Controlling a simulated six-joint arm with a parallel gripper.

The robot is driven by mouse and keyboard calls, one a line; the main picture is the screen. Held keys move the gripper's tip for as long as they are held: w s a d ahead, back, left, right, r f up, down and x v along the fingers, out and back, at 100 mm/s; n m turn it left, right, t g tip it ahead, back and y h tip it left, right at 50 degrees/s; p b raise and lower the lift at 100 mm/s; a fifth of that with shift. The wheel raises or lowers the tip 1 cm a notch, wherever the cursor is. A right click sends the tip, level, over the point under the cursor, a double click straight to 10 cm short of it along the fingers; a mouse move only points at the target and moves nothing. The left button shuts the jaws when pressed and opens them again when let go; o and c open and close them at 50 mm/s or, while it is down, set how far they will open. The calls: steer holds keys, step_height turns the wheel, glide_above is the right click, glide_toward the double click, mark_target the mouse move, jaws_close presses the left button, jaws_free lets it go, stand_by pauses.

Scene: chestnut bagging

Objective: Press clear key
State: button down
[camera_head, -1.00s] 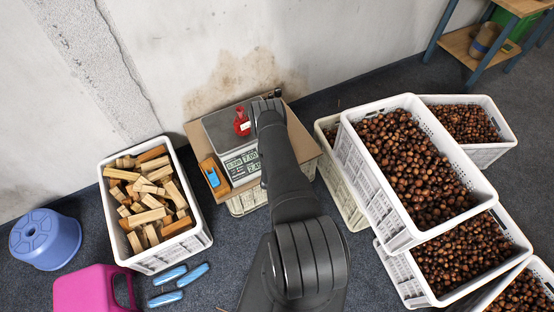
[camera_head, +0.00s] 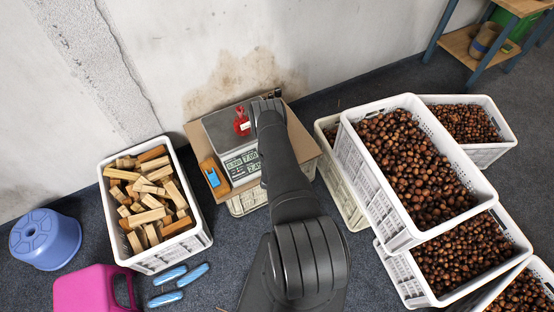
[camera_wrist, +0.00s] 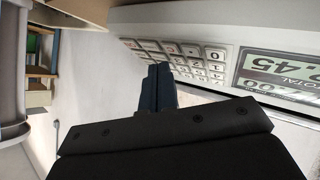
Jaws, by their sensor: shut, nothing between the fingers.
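The scale (camera_head: 219,127) stands on a cardboard-topped crate against the wall. Its lit display panel (camera_head: 243,162) faces me. In the wrist view the scale's front panel (camera_wrist: 225,28) fills the upper right, with a keypad (camera_wrist: 180,55) of pale keys beside the display (camera_wrist: 280,70). My gripper (camera_wrist: 158,80) is shut and empty, its fingertips over or at the lower edge of the keypad. In the head view my arm hides the keypad and the fingertips.
A red bag (camera_head: 242,122) lies on the scale's plate. A blue-and-orange device (camera_head: 213,177) lies on the cardboard (camera_head: 305,146) left of the display. Crates of chestnuts (camera_head: 352,139) stand to the right, a crate of wood blocks (camera_head: 204,238) to the left.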

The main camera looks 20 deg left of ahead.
steer(key=shift+f, duration=0.15)
stand_by(0.5)
steer(key=shift+w+a+f, duration=0.1)
steer(key=shift+f, duration=0.15)
steer(key=shift+f, duration=0.35)
stand_by(0.6)
steer(key=shift+r, duration=0.75)
steer(key=shift+s+d+r, duration=0.2)
steer(key=shift+d+r, duration=0.05)
steer(key=shift+r, duration=0.55)
steer(key=shift+s+d+r, duration=0.2)
steer(key=shift+s+r, duration=0.05)
steer(key=shift+r, duration=0.55)
steer(key=shift+s+d+r, duration=0.2)
steer(key=shift+d+r, duration=0.05)
steer(key=shift+r, duration=0.55)
steer(key=shift+f, duration=0.15)
steer(key=shift+s+d+r, duration=0.15)
steer(key=shift+r, duration=0.5)
steer(key=shift+s+d+r, duration=0.1)
steer(key=shift+s+r, duration=0.05)
steer(key=shift+r, duration=0.5)
steer(key=shift+s+d+r, duration=0.15)
steer(key=shift+r, duration=0.5)
